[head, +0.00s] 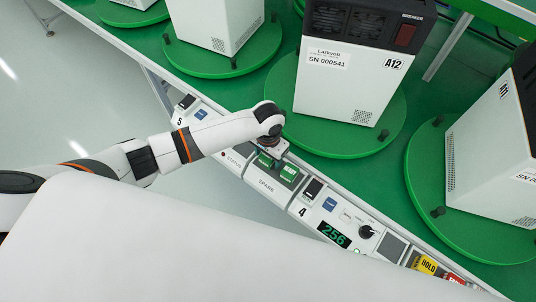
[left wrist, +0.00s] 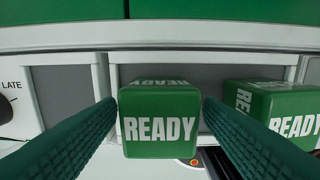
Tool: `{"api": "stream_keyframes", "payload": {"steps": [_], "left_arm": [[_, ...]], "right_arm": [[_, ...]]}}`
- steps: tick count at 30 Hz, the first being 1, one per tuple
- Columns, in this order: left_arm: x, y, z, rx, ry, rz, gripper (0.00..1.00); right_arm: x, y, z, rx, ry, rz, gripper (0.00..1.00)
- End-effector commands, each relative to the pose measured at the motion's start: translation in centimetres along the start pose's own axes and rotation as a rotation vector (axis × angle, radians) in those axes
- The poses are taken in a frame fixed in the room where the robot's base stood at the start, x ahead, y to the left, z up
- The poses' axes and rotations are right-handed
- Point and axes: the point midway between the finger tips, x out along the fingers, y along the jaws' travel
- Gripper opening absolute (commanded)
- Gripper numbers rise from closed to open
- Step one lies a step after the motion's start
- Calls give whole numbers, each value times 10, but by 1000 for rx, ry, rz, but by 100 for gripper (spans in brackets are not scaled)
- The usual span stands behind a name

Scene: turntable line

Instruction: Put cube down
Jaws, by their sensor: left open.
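A green cube (left wrist: 160,122) marked READY is between the two dark green fingers of my left gripper (left wrist: 160,104) in the left wrist view. The gripper is open, with a fingertip close at each side of the cube. In the head view the same gripper (head: 268,150) is over the SPARE tray (head: 266,186), and this cube (head: 264,160) is partly hidden beneath it. A second green READY cube (head: 289,172) sits to its right in the tray; it also shows in the left wrist view (left wrist: 278,112). My right gripper is not in view.
The tray is part of a control strip along the green table's edge. Behind stands a white A12 machine (head: 345,90) on a green turntable (head: 390,140).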

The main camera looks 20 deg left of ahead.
Motion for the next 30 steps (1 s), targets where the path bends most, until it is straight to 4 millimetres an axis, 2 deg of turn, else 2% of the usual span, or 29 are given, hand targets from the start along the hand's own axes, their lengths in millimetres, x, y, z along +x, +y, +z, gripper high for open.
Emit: {"api": "stream_keyframes", "payload": {"steps": [5, 12, 18, 23, 30], "left_arm": [[-27, 0, 2, 1, -5, -2, 61], [-79, 0, 2, 1, -5, -2, 61], [-109, 0, 1, 0, -2, -1, 61], [-119, 0, 1, 0, -1, 0, 61], [-120, 0, 0, 0, 0, 0, 61]], "right_arm": [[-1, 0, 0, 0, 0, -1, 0], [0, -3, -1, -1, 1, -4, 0], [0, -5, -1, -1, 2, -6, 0], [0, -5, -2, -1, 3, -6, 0], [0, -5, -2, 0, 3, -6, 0]]}}
